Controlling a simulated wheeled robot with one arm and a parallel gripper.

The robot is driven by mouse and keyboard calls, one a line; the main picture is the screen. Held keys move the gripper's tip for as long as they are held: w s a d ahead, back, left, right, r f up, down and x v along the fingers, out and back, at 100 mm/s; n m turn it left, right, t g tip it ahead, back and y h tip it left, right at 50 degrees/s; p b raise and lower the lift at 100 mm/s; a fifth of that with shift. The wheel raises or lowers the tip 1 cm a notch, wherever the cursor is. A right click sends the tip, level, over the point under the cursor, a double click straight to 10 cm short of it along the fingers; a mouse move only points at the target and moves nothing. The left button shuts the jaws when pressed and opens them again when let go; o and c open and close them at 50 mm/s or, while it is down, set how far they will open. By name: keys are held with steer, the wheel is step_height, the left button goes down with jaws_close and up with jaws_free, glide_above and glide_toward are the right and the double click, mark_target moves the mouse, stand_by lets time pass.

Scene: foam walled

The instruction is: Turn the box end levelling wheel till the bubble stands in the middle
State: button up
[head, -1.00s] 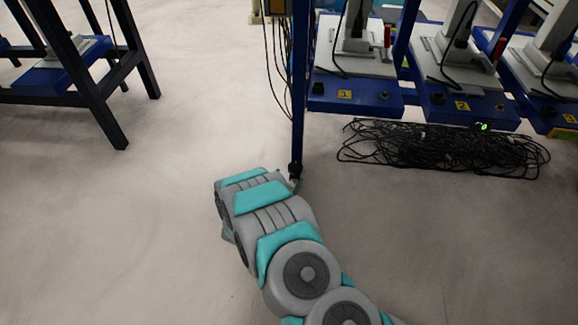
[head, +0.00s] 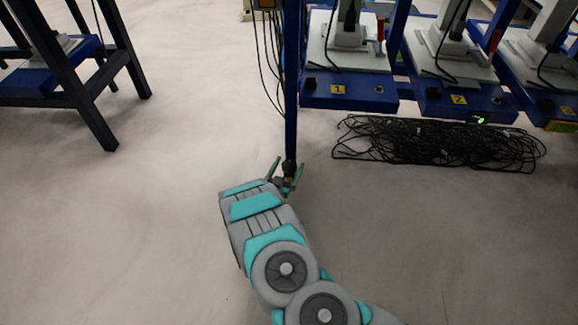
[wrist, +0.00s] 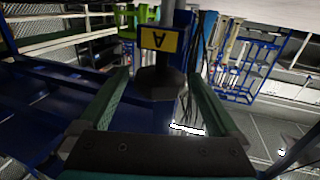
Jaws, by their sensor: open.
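A blue post (head: 291,110) of the bench frame comes down to a dark levelling wheel (head: 289,167) at its foot. My gripper (head: 283,175) is at this foot, its two green fingers apart. In the wrist view the dark wheel (wrist: 160,84) lies between the open fingers (wrist: 158,76), near their tips. No firm contact with either finger shows. A yellow label (wrist: 160,40) with an upside-down A is on the post just beyond it. I cannot make out a bubble in either view.
Blue bench units (head: 350,95) with numbered yellow labels stand to the right, above a heap of black cable (head: 435,145). A dark blue frame (head: 90,75) stands at left. The floor between is clear.

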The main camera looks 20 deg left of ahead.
steer(key=shift+w, duration=0.25)
steer(key=c, duration=1.4)
